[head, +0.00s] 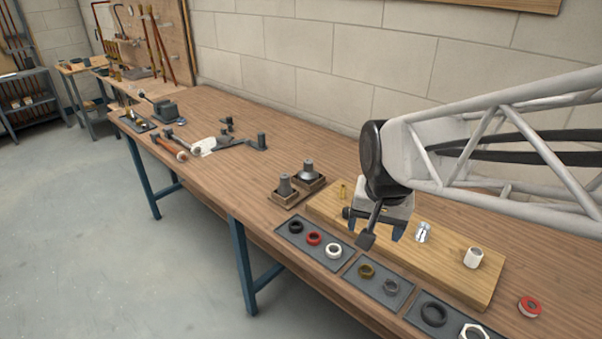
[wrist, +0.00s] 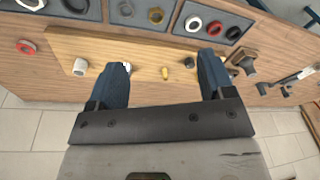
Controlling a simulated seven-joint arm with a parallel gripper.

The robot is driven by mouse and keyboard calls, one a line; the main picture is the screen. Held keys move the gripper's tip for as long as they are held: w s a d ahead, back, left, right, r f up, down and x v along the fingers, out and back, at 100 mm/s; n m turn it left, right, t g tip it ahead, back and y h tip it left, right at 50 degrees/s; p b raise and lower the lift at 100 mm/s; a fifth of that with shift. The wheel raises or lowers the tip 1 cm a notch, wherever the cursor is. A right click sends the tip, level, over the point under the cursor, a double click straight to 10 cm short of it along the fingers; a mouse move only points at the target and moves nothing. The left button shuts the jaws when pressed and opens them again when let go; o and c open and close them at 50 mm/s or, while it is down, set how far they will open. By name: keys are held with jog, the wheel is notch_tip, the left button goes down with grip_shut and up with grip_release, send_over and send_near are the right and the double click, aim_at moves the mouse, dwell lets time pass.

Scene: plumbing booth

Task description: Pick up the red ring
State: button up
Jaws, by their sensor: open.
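The red ring (head: 313,239) lies flat in a dark tray (head: 330,256) at the front edge of the bench, between a black ring (head: 295,227) and a white ring (head: 333,251). In the wrist view the red ring (wrist: 213,28) shows near the top, right of centre. My gripper (head: 376,227) is open over the wooden board, behind and to the right of the ring in the head view. In the wrist view its blue fingers (wrist: 163,78) are wide apart with nothing held, and the ring lies beyond the right fingertip.
A second red round item (head: 529,306), with a pale centre, lies on the bench at far right. The board (head: 452,280) carries a white cylinder (head: 473,257) and small fittings. More trays of rings line the front edge. Two dark fittings in blocks (head: 286,190) stand left of the board.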

jog(key=w+a+f+m+g, duration=0.1)
jog(key=w+a+f+m, duration=0.15)
jog(key=w, duration=0.35)
jog(key=w+a+f+m, duration=0.2)
jog(key=w+f, duration=0.2)
jog(key=w, duration=0.2)
jog(key=m, duration=0.4)
send_near(312, 235)
jog(key=shift+s+f+g, duration=0.1)
jog(key=shift+s+g, duration=0.3)
jog(key=shift+f, duration=1.3)
jog(key=shift+s+f, duration=0.1)
jog(key=shift+f, duration=2.5)
jog(key=c, duration=1)
